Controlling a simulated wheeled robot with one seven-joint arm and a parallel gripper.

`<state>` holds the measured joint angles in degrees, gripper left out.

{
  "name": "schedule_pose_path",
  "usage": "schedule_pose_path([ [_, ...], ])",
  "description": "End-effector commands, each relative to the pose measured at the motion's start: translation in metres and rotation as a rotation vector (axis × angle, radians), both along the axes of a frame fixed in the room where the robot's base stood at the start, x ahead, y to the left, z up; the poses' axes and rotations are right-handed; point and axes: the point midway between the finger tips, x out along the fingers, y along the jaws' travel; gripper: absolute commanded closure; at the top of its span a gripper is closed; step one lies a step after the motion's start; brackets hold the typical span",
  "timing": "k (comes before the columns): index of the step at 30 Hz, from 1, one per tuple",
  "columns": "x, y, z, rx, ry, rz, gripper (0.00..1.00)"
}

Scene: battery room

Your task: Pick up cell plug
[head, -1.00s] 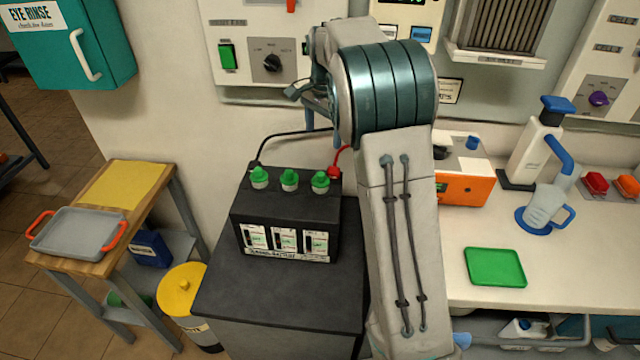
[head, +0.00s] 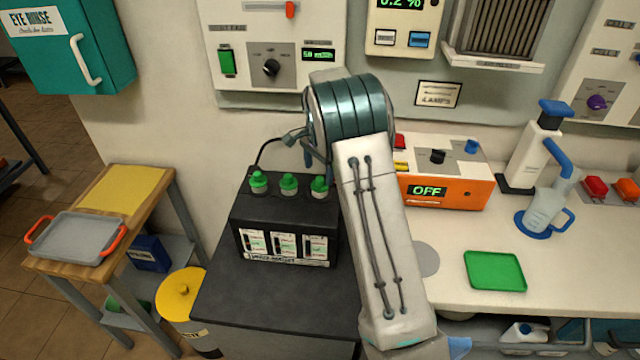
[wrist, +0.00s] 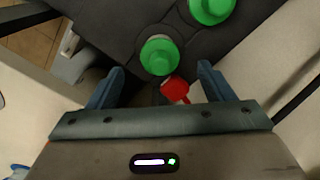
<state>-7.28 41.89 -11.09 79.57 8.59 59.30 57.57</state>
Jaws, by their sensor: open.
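Three green cell plugs stand in a row on top of the black battery (head: 285,225): a left plug (head: 259,181), a middle plug (head: 289,184) and a right plug (head: 320,186). In the wrist view, one plug (wrist: 160,55) lies just beyond and between my fingertips, and another plug (wrist: 210,8) shows at the top edge. My gripper (wrist: 162,85) is open and empty, with blue fingers spread. In the head view my arm largely hides it, above the battery's right rear. A red terminal cap (wrist: 175,89) sits between the fingers.
The battery stands on a dark cabinet (head: 270,295). A black cable (head: 268,150) rises behind the battery. An orange charger (head: 460,190) reading OFF, a green tray (head: 495,270) and a jug (head: 545,210) stand on the right counter. A grey tray (head: 78,235) lies on the left table.

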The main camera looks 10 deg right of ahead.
Motion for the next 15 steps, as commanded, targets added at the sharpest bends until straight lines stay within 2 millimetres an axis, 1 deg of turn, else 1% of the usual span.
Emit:
schedule_pose_path([
  [3, 0.000, -0.004, -0.018, 0.000, 0.005, -0.001, 0.25],
  [7, 0.001, -0.004, -0.035, -0.001, 0.003, 0.000, 0.25],
  [10, 0.001, -0.004, -0.041, -0.001, 0.000, 0.000, 0.25],
  [15, 0.001, -0.004, -0.042, -0.001, 0.000, 0.000, 0.25],
])
